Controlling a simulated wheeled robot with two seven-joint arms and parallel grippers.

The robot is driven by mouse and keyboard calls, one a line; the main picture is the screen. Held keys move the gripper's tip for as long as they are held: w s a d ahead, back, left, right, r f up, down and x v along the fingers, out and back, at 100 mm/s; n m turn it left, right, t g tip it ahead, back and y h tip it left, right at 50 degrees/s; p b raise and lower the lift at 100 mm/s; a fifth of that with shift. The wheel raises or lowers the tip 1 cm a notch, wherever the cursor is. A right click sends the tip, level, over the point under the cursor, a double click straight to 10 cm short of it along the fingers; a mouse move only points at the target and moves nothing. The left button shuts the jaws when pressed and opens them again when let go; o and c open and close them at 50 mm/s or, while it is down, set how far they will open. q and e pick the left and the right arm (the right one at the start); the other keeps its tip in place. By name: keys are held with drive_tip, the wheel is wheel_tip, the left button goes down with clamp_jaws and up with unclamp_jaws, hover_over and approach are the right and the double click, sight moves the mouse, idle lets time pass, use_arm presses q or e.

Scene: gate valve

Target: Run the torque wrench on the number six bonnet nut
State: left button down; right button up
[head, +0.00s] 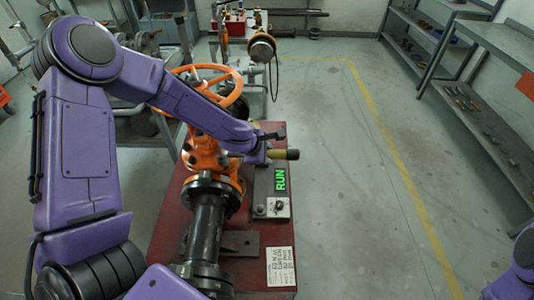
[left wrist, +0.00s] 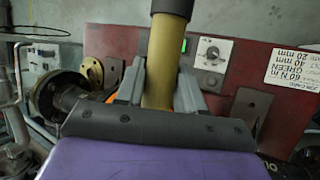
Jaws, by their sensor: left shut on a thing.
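My left gripper (head: 268,153) is shut on an olive-yellow cylindrical tool with a dark end (head: 286,154), held beside the orange gate valve (head: 203,152). In the left wrist view the tool (left wrist: 165,65) stands between the two grey fingers (left wrist: 160,90); I take it for the torque wrench, but its working end is hidden. The valve's flange (head: 212,190) sits below the orange body. Single bonnet nuts and their numbers are too small or hidden to tell. My right gripper is out of view.
A dial box (head: 278,207) and a white job card (head: 280,266) are on the red stand (head: 240,275). The orange handwheel (head: 215,84) rises behind my left forearm. Shelves (head: 485,110) line the right side. The floor between is clear.

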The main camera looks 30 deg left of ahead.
use_arm(q)
drive_tip(key=shift+w+r+p, duration=0.1)
drive_tip(key=shift+r+p, duration=0.15)
drive_tip(key=shift+p, duration=0.4)
idle(1.0)
drive_tip(key=shift+r, duration=0.1)
wheel_tip(320, 180, up, 4)
drive_tip(key=p, duration=0.4)
drive_tip(key=shift+p, duration=0.35)
